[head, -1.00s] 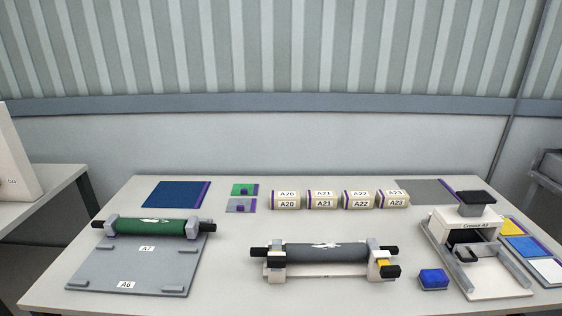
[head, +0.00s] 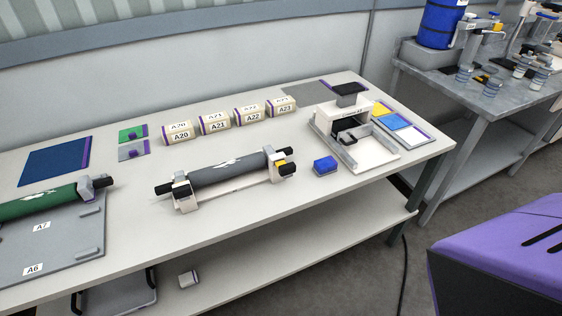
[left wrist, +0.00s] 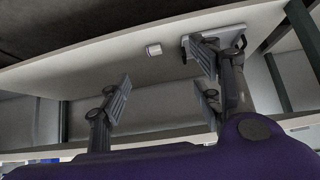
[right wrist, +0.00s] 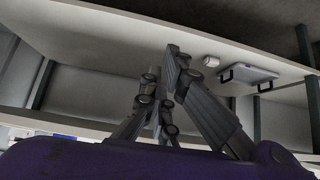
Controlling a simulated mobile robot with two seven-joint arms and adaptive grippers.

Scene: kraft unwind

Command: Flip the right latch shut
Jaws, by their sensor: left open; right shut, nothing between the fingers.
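A grey roller (head: 230,168) lies in a white two-ended stand (head: 228,193) on the table in the head view. At its right end, the black right latch (head: 288,169) sticks out to the side, with a yellow part (head: 280,165) showing beside it. At the left end, a black latch piece (head: 182,190) sits against the bracket. My left gripper (left wrist: 163,78) is open and empty in the left wrist view. My right gripper (right wrist: 172,65) is shut and empty in the right wrist view. Both wrist views face a shelf below a tabletop; neither shows the latch.
A blue block (head: 325,166) and a white press-like device (head: 355,135) stand right of the roller stand. A green roller (head: 38,205) lies on a grey plate (head: 60,245) at left. Several labelled rolls (head: 215,123) line the back. A second table (head: 490,95) stands at right.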

